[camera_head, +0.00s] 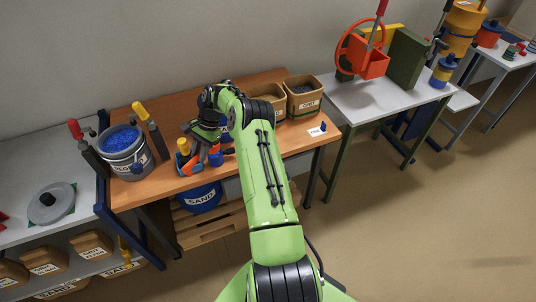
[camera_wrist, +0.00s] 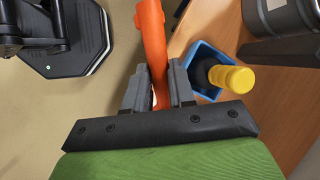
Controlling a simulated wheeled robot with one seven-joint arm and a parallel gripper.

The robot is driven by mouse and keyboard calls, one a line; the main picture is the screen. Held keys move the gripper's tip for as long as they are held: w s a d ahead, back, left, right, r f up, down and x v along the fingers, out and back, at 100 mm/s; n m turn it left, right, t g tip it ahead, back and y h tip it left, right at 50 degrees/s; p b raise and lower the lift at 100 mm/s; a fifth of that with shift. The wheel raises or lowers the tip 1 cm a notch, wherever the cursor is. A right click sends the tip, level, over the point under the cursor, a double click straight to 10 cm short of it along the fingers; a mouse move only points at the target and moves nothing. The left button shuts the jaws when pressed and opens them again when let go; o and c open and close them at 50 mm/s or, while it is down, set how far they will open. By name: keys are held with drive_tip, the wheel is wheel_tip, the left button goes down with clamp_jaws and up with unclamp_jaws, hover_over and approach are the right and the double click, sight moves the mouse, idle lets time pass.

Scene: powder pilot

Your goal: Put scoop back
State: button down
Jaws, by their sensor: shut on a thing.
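In the wrist view my gripper (camera_wrist: 158,88) is shut on an orange handle (camera_wrist: 150,32), which I take to be the scoop's. The handle runs up out of the picture, so I cannot see the scoop's far end. Just right of the fingers, a small blue open holder (camera_wrist: 203,62) contains a dark piece with a yellow top (camera_wrist: 232,78). In the head view my gripper (camera_head: 207,140) is low over the wooden bench, partly hidden by my arm, close to orange and blue pieces and a yellow top (camera_head: 184,145). I cannot tell whether the scoop touches anything.
A grey bucket of blue powder (camera_head: 121,141) stands at the left, with red- and yellow-handled parts beside it. Brown bins, one labelled GRIT (camera_head: 304,101), stand behind my arm. A small card (camera_head: 317,130) lies at the right. A blue SAND bucket (camera_head: 199,199) is below the bench.

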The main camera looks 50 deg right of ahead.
drive_tip(key=s+d+f+m+t+h+b, duration=0.1)
drive_tip(key=s+d+m+t+h+b, duration=0.2)
drive_tip(key=d+m, duration=0.8)
drive_tip(key=s+d+f+m+t+h+b, duration=0.1)
drive_tip(key=s+d+m+h+b, duration=0.35)
drive_tip(key=d, duration=1.15)
drive_tip(key=shift+m+y, duration=0.45)
drive_tip(key=shift+y, duration=0.2)
wheel_tip(320, 180, down, 9)
drive_tip(key=b, duration=0.4)
drive_tip(key=shift+s+d+f, duration=0.1)
drive_tip(key=shift+d+f, duration=0.05)
drive_tip(key=shift+f, duration=0.05)
drive_tip(key=c, duration=0.9)
unclamp_jaws()
drive_tip(key=shift+f, duration=0.1)
drive_tip(key=shift+c, duration=0.2)
